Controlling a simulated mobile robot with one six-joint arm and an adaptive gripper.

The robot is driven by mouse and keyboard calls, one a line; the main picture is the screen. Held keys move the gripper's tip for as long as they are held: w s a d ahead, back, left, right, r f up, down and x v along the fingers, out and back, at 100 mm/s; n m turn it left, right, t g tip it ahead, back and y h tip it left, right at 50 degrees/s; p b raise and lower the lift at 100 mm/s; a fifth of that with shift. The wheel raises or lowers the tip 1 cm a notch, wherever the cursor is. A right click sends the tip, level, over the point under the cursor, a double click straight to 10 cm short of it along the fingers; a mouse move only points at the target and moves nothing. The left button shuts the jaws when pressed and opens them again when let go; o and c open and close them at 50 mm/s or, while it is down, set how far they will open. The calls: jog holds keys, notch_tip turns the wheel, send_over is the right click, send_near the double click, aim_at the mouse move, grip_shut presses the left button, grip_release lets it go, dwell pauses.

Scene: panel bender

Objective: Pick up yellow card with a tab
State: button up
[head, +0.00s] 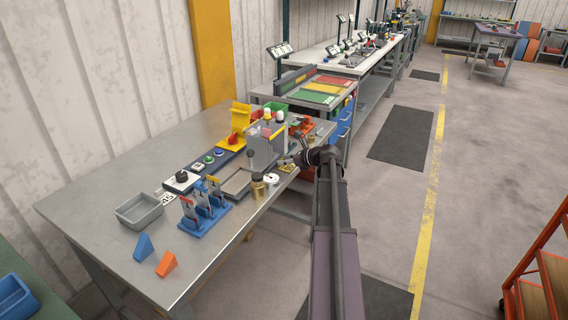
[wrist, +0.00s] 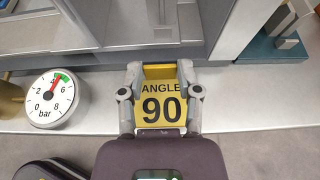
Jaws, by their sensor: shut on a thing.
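The yellow card (wrist: 160,104) reads "ANGLE 90" in black, and its yellow upper part (wrist: 160,72) shows between my fingertips. My gripper (wrist: 160,78) has one finger at each side of the card and is shut on it. In the head view the card (head: 288,167) is a small yellow patch at the front edge of the bench, just below my gripper (head: 294,161). I cannot tell whether the card touches the bench.
A round pressure gauge (wrist: 50,99) stands close at left in the wrist view, beside a brass part (wrist: 10,100). A grey metal stand (head: 262,150) rises behind the card. A shallow grey tray (head: 236,184) and blue rack (head: 204,213) lie further left. The aisle floor (head: 385,190) is clear.

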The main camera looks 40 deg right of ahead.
aim_at(278, 151)
jog(key=shift+r, duration=0.15)
notch_tip(278, 151, up, 4)
jog(key=p, duration=0.4)
jog(key=s+d, duration=0.2)
jog(key=s, duration=1.4)
jog(key=shift+r+p, duration=0.3)
jog(key=shift+p, duration=0.1)
